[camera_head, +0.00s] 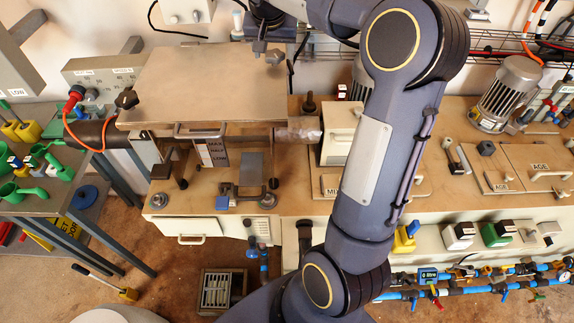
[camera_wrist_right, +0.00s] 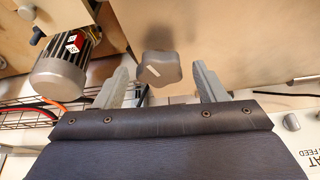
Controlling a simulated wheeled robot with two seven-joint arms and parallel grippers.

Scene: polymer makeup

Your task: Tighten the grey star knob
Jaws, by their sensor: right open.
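The grey star knob (camera_wrist_right: 159,68) shows in the right wrist view, at the edge of a pale panel, with a small white mark on its face. My right gripper (camera_wrist_right: 164,90) is open, with one finger on each side of the knob and a visible gap to both. Whether the fingers reach its depth I cannot tell. In the head view my right gripper (camera_head: 267,52) is at the back right of a large tan plate (camera_head: 215,85); I cannot make out the grey knob there. My left gripper is not in view.
A dark knob (camera_head: 127,99) sits at the plate's left corner. A motor (camera_head: 507,92) stands on the right bench; a motor (camera_wrist_right: 62,66) also shows in the wrist view. A wire rack (camera_head: 490,50) runs along the wall. Green scoops (camera_head: 40,165) lie at left.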

